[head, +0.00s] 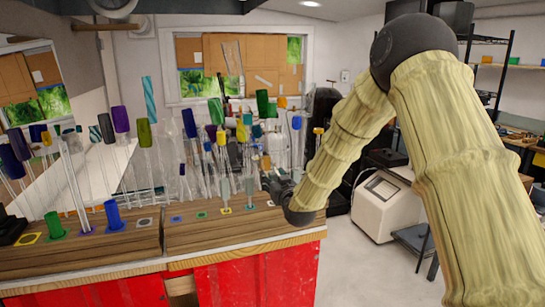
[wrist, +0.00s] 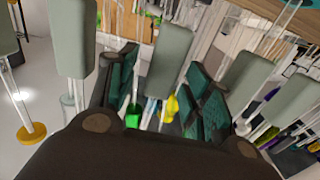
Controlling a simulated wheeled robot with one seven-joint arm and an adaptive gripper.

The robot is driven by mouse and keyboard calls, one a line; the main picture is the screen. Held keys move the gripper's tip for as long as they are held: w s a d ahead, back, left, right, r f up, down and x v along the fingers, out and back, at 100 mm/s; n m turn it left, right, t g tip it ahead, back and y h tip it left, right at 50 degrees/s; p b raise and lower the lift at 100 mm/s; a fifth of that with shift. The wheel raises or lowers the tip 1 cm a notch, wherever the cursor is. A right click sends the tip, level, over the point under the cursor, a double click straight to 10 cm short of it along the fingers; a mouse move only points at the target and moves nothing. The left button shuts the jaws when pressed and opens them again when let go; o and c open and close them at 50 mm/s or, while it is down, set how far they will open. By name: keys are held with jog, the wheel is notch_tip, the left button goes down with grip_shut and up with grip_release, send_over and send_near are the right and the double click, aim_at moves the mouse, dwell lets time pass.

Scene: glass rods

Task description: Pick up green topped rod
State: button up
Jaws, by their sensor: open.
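Several rods with grey-green tops show in the wrist view. One grey-green topped rod (wrist: 170,50) stands tilted in the picture between the two teal-padded fingers of my gripper (wrist: 160,78). The fingers are apart, and I cannot tell whether either touches it. Other grey-green tops are left (wrist: 72,35) and right (wrist: 250,75) of the fingers. In the head view my gripper (head: 281,188) is low over the right part of the wooden bench, beside short clear rods. A bright green topped rod (head: 262,103) stands taller behind, and another bright green top (head: 215,110) is left of it.
The wooden bench top (head: 200,238) has red fronts and coloured square markers. Many glass rods with blue, purple, yellow and teal tops crowd its left and back. A green holder (head: 54,225) and blue holder (head: 113,215) stand front left. A beige machine (head: 385,205) is at right.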

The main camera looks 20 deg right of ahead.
jog(key=shift+w, duration=0.45)
jog(key=shift+c, duration=0.2)
grip_shut()
